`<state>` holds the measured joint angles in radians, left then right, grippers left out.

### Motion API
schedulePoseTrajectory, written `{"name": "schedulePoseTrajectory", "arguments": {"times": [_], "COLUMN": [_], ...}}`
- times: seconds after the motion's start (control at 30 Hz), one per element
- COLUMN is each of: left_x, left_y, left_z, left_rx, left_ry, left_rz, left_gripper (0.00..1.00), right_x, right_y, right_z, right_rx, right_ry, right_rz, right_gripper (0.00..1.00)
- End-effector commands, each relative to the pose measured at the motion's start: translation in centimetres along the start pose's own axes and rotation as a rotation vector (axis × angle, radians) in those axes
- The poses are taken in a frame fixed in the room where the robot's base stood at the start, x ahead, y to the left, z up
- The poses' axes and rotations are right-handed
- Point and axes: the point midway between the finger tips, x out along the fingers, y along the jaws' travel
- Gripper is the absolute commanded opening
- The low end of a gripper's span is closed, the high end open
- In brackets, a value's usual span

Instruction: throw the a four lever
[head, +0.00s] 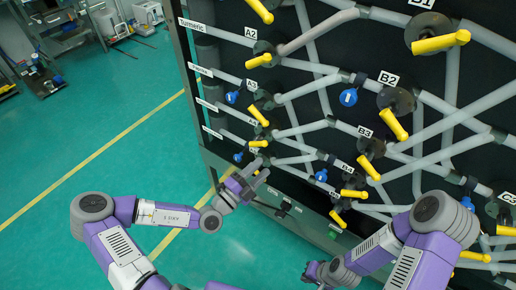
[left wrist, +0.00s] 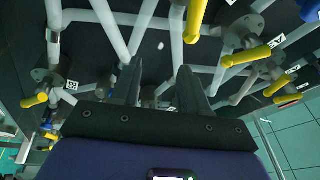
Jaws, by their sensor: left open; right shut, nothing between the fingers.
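The A4 lever (head: 258,143) is a short yellow handle on the black pipe panel, below the A4 label (head: 253,122) in the head view. My left gripper (head: 260,175) is just below it, near the panel's lower edge. The left gripper is open and empty, and its two grey fingers show in the left wrist view (left wrist: 160,88) pointing at the pipes. Yellow levers appear around it there; I cannot tell which one is A4. My right gripper (head: 316,270) is shut and empty at the bottom, away from the panel.
Nearby yellow levers include the A3 lever (head: 258,115) above and the B4 lever (head: 354,194) to the right. Green floor (head: 110,130) at left is open, with a yellow line.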

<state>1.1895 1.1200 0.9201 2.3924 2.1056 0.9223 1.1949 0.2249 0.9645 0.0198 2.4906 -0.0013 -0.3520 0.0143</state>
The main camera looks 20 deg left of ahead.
Motion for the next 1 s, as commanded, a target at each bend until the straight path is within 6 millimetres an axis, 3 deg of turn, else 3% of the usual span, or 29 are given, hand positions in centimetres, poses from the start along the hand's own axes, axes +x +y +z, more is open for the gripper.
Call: {"name": "schedulePoseTrajectory", "arguments": {"times": [0.03, 0.1, 0.2, 0.7, 1.0], "left_x": [-0.3, -0.6, -0.6, 5.9, 6.5], "left_y": [-0.8, -1.7, -2.4, -3.0, -3.1], "left_z": [1.8, 3.4, 4.6, 5.9, 6.0], "left_rx": [-0.055, -0.114, -0.157, -0.161, -0.161], "left_ry": [-0.063, -0.126, -0.169, -0.174, -0.176], "left_rz": [-0.037, -0.075, -0.104, -0.107, -0.106], "left_gripper": [0.45, 0.45, 0.45, 0.45, 0.45], "right_x": [0.3, 0.5, 0.6, 2.3, 2.3], "right_y": [0.1, 0.2, 0.2, 0.8, 0.9], "right_z": [0.0, 0.0, 0.0, -0.1, -0.1], "right_rx": [0.0, 0.0, 0.0, 0.0, 0.0], "right_ry": [0.0, 0.0, 0.0, 0.0, 0.0], "right_rz": [0.0, 0.0, 0.0, 0.0, 0.0], "right_gripper": [0.0, 0.0, 0.0, 0.0, 0.0]}}
